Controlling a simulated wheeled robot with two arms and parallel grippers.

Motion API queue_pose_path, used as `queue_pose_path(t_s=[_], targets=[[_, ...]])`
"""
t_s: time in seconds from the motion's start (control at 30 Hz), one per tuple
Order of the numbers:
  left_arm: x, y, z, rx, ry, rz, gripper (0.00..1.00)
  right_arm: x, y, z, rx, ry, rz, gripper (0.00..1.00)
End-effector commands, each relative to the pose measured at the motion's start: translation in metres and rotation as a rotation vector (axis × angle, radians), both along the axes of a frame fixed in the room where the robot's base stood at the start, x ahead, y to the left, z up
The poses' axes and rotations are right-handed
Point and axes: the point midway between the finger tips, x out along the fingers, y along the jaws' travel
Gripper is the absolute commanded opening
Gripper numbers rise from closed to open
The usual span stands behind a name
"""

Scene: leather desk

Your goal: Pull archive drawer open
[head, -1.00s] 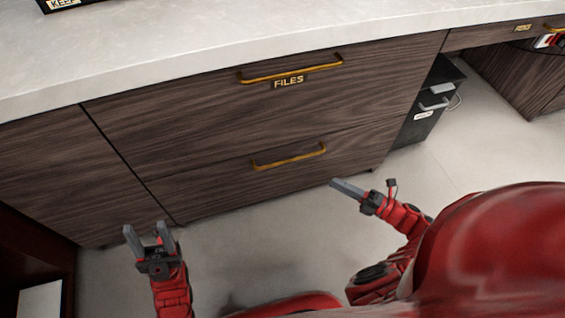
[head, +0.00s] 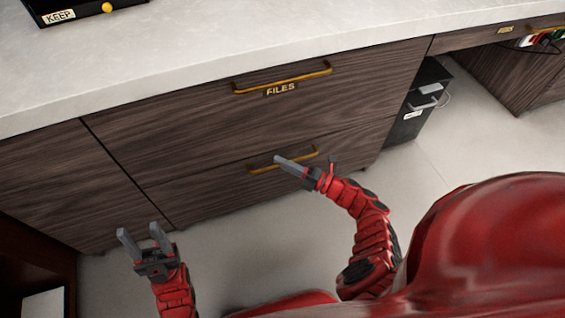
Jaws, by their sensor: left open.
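The upper drawer (head: 200,130) has a dark wood front, a brass bar handle (head: 283,80) and a FILES label (head: 281,90). It looks shut. A lower drawer (head: 210,188) sits beneath it with its own brass handle (head: 262,169), partly hidden by my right gripper. My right gripper (head: 280,160) appears in front of the lower handle, below the FILES handle; its jaws are seen side-on and I cannot tell their gap. My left gripper (head: 139,235) is open and empty, low on the left, in front of the cabinet.
A pale countertop (head: 250,40) runs above the drawers. A dark tray labelled KEEP (head: 58,17) stands on it at top left. A black shredder-like box (head: 420,100) stands right of the drawers. Pale floor (head: 440,170) is clear there.

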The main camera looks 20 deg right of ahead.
Motion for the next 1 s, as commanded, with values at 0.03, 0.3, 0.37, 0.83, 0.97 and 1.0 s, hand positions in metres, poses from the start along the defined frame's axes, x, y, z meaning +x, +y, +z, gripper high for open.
queue_pose_path(t_s=[0.03,0.3,0.37,0.83,0.97,1.0], targets=[[0.0,0.0,0.0,0.0,0.0,0.0,0.5,0.0003,0.0005,0.0,0.0,0.0,0.0,0.26],[0.0,0.0,0.0,0.0,0.0,0.0,0.5,0.0004,0.0002,0.0,-0.001,0.001,0.0,0.12],[0.0,0.0,0.0,0.0,0.0,0.0,0.5,0.0004,0.0002,0.0,-0.001,0.001,-0.001,0.01],[0.0,0.0,0.0,0.0,0.0,0.0,0.5,0.0003,-0.0001,-0.0001,-0.001,0.001,-0.001,0.0],[0.0,0.0,0.0,0.0,0.0,0.0,0.5,0.0003,-0.0001,-0.0001,-0.001,0.001,-0.001,0.0],[0.0,0.0,0.0,0.0,0.0,0.0,0.5,0.0003,-0.0002,-0.0003,-0.001,0.001,-0.001,0.0]])
